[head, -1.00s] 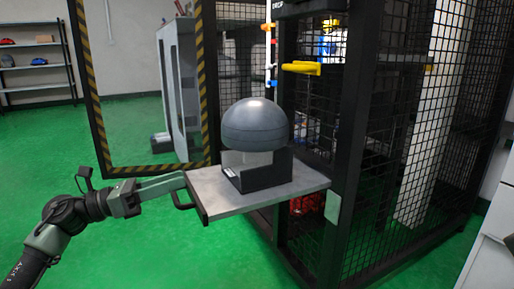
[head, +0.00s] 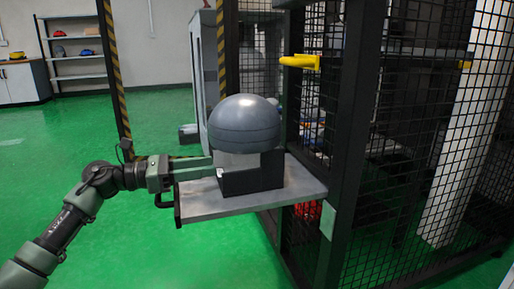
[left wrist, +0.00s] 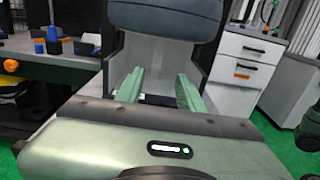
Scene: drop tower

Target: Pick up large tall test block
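A large grey block with a domed top (head: 245,124) stands upright in a black cradle (head: 252,179) on a grey shelf (head: 215,204) at the cage opening. Its lower part is paler and partly hidden by the cradle. My left gripper (head: 212,166) reaches in from the left, above the shelf and close to the cradle's left side. In the left wrist view the two green fingers (left wrist: 159,76) are spread apart with nothing between them. The block's dark upper part (left wrist: 165,18) and pale lower face lie beyond them. My right gripper is not seen.
A black mesh cage (head: 400,150) stands right of and behind the shelf. A yellow handle (head: 299,62) sticks out above the block. Open green floor lies to the left.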

